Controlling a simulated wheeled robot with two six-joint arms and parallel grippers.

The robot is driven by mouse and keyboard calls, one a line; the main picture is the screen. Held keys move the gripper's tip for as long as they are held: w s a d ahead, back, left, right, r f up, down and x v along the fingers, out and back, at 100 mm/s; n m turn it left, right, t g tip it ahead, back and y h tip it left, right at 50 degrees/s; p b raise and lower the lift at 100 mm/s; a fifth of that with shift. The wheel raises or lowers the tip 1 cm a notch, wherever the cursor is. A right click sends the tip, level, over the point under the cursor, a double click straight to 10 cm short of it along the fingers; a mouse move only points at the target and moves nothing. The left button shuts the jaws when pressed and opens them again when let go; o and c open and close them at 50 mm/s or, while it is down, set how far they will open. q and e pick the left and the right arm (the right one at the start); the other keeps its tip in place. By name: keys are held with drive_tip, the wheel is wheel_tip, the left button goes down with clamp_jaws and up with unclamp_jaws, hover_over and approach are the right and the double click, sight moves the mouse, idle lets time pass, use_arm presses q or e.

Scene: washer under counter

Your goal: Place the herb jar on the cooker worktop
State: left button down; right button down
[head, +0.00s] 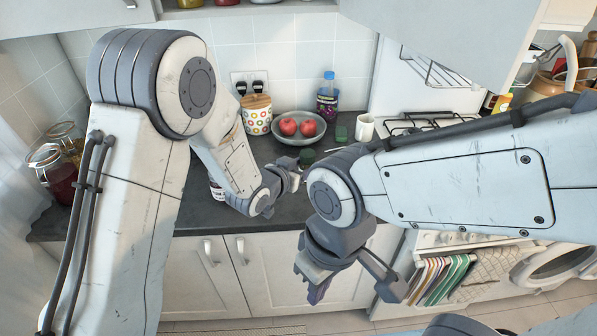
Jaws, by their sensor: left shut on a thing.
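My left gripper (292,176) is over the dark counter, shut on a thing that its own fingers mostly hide. A small dark green lid (307,156) shows right beside its fingertips; it looks like the top of the herb jar, but the body is hidden. The cooker worktop (428,121), with black pan supports, lies to the right at the back, partly covered by my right arm. My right gripper (350,282) hangs in front of the cupboards, fingers spread apart and empty.
On the counter (284,209) stand a spotted canister (257,117), a bowl (313,138) with two red fruits (289,127), a blue-capped bottle (328,96), a small green item (341,133) and a white mug (365,128). A labelled jar (216,188) is partly hidden by my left arm.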

use_arm(q)
drive_tip(key=shift+w+a+f+p, duration=0.7)
drive_tip(key=shift+w+a+f, duration=0.2)
drive_tip(key=shift+a+f, duration=0.6)
drive_tip(key=shift+w+a+f+p, duration=0.75)
drive_tip(key=shift+w+a+f, duration=0.3)
drive_tip(key=shift+f, duration=0.6)
drive_tip(key=shift+w+a+f+p, duration=0.7)
drive_tip(key=shift+w+a+f, duration=0.1)
drive_tip(key=shift+a+f, duration=0.75)
drive_tip(key=shift+d+f, duration=0.1)
drive_tip(key=shift+f, duration=0.05)
drive_tip(key=shift+f+b, duration=0.25)
drive_tip(key=shift+b, duration=0.05)
drive_tip(key=shift+c, duration=1.3)
unclamp_jaws()
drive_tip(key=shift+r, duration=0.1)
